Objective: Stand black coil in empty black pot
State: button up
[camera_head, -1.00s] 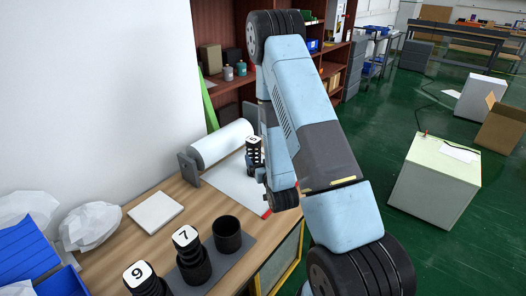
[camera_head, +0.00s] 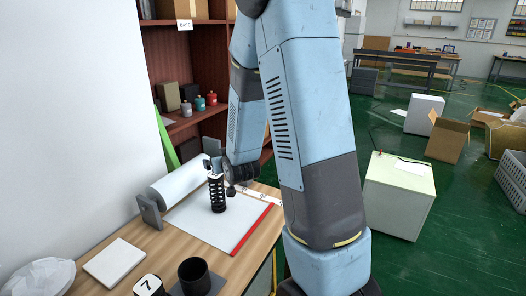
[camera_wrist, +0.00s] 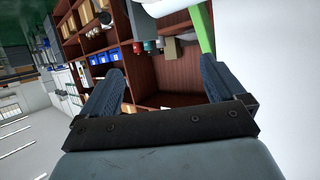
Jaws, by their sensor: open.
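The black coil (camera_head: 217,192) stands upright on the white sheet on the bench, with a pale top. My gripper (camera_wrist: 160,88) is open and empty in the wrist view, facing shelves; the coil does not show there. In the head view my wrist end is just right of and behind the coil; its fingers are not clear, and I cannot tell whether they touch.
A block labelled 7 (camera_head: 148,286) is left of the pot. A white roll (camera_head: 178,188) on a bracket lies behind the sheet, and a white slab (camera_head: 115,262) lies left. A red strip (camera_head: 250,230) edges the sheet. Shelves (camera_head: 190,60) stand behind.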

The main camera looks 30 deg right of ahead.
jog(key=s+r+g, duration=0.4)
jog(key=s+r, duration=0.9)
jog(key=s+r+g, duration=0.2)
jog(key=s+r, duration=0.1)
jog(key=s, duration=0.6)
jog(key=s+r+g, duration=0.2)
jog(key=s, duration=0.8)
jog(key=shift+s+a+r, duration=0.15)
jog(key=shift+a+r, duration=0.15)
jog(key=shift+r, duration=0.1)
